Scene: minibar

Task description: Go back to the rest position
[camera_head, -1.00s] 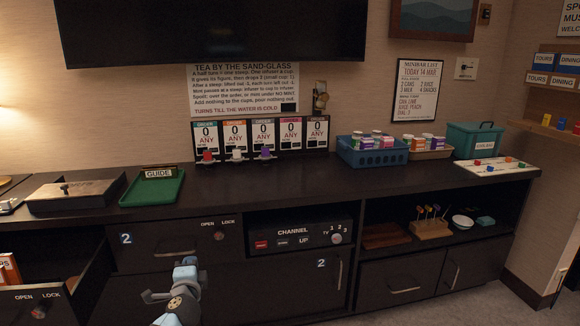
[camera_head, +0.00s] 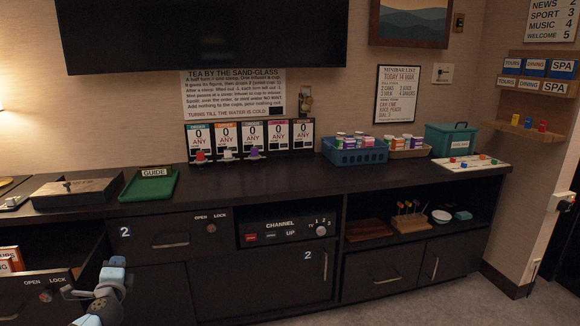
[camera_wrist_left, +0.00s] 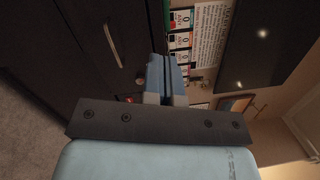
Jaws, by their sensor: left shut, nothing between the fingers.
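My left gripper (camera_head: 72,293) is low at the left of the head view, in front of the dark cabinet (camera_head: 150,288) and near the open drawer. It holds nothing. In the left wrist view its fingers (camera_wrist_left: 167,80) are together, pointing towards the cabinet front and the order cards, with nothing between them. My right gripper does not show in either view.
An open drawer (camera_head: 42,287) with orange and white packets juts out at the far left, close to my left gripper. The counter (camera_head: 300,176) carries a green tray (camera_head: 150,187), a blue basket (camera_head: 355,153) and a teal box (camera_head: 451,139). Floor at lower right is clear.

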